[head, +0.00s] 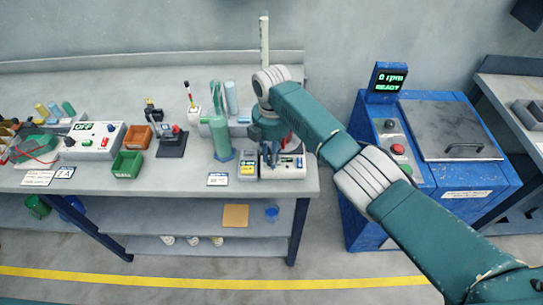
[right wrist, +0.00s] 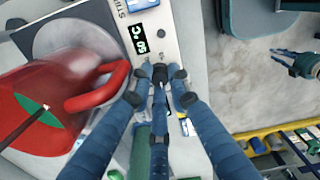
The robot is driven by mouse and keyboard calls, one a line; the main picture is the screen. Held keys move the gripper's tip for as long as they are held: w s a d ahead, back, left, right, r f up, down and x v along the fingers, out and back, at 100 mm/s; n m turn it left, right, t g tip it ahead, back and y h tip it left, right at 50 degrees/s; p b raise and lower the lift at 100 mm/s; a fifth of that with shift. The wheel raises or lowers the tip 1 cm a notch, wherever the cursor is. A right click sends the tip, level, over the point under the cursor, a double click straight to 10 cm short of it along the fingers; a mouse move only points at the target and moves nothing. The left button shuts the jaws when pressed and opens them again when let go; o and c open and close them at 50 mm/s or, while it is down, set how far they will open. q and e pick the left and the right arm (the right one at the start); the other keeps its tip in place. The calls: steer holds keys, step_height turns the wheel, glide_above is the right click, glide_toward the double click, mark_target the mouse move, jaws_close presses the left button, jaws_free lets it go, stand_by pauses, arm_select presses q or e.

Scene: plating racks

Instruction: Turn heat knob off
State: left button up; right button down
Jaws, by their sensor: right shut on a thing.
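The hot plate (head: 290,170) is a white unit near the front right of the bench in the head view, largely hidden behind my right arm. In the right wrist view, its front panel (right wrist: 137,12) has a lit green display (right wrist: 139,38) and a round grey plate. My right gripper (right wrist: 160,76) has its dark fingertips closed together at the panel, just below the display. It is shut on a knob there, which the fingertips almost fully hide. In the head view the right gripper (head: 270,152) points down at the unit. My left gripper is not in view.
A red vessel (right wrist: 40,105) with a handle stands close beside the fingers. A green cylinder (head: 221,138) stands left of the gripper. A blue machine (head: 455,190) stands right of the bench. A power supply (head: 93,140) and small bins (head: 127,164) are further left.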

steer(key=n, duration=0.6)
steer(key=shift+w+r+b, duration=0.15)
steer(key=shift+r+b, duration=0.05)
steer(key=shift+b, duration=0.1)
stand_by(0.4)
steer(key=c, duration=1.9)
jaws_free()
step_height(320, 180, up, 12)
